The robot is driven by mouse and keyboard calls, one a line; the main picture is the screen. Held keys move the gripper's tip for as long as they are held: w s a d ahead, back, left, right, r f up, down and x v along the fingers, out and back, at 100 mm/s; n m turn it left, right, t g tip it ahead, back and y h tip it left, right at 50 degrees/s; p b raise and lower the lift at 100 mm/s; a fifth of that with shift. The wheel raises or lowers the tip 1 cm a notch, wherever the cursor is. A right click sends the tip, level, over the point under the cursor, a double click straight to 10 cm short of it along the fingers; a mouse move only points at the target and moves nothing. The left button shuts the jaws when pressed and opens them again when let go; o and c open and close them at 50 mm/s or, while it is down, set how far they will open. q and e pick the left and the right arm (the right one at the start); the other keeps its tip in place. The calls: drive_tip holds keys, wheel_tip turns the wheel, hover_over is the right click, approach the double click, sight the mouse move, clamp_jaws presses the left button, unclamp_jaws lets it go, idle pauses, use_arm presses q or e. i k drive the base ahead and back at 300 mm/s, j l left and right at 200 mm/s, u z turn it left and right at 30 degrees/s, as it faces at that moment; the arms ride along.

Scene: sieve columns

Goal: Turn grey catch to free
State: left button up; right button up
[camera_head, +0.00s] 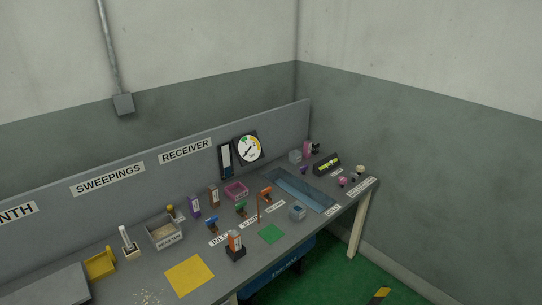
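Two small grey pieces stand on the bench (335,213). One is a grey-blue block (297,211) at the front right, near the sunken blue trough. The other is a light grey block (296,156) at the back right, beside a pink piece (308,149). I cannot tell which of these, if either, is the grey catch, and the catch's position is too small to read. Neither of my grippers shows in this view.
A sunken blue trough (303,190) lies at the bench's right end. Coloured handles and blocks crowd the middle. A yellow mat (189,276) and green mat (271,234) lie in front. A grey panel (120,208) with a dial (249,149) runs along the back.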

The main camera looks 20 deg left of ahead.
sight(354, 175)
drive_tip(key=u, duration=0.9)
drive_tip(key=k+u, duration=0.75)
drive_tip(key=k+j+u, duration=0.1)
drive_tip(key=k+u, duration=0.25)
drive_tip(key=k+j, duration=0.15)
drive_tip(key=l+z, duration=0.1)
drive_tip(key=z, duration=0.25)
drive_tip(key=i+z, duration=0.1)
drive_tip(key=z, duration=0.25)
drive_tip(key=l+z, duration=0.1)
drive_tip(key=z, duration=0.25)
drive_tip(key=i+l+z, duration=0.1)
drive_tip(key=i+z, duration=0.15)
drive_tip(key=i, duration=0.25)
drive_tip(key=i+z, duration=0.2)
drive_tip(key=i, duration=0.3)
drive_tip(key=i+j+z, duration=0.25)
drive_tip(key=i, duration=0.25)
drive_tip(key=i+z, duration=0.25)
drive_tip(key=i, duration=0.25)
drive_tip(key=j, duration=0.05)
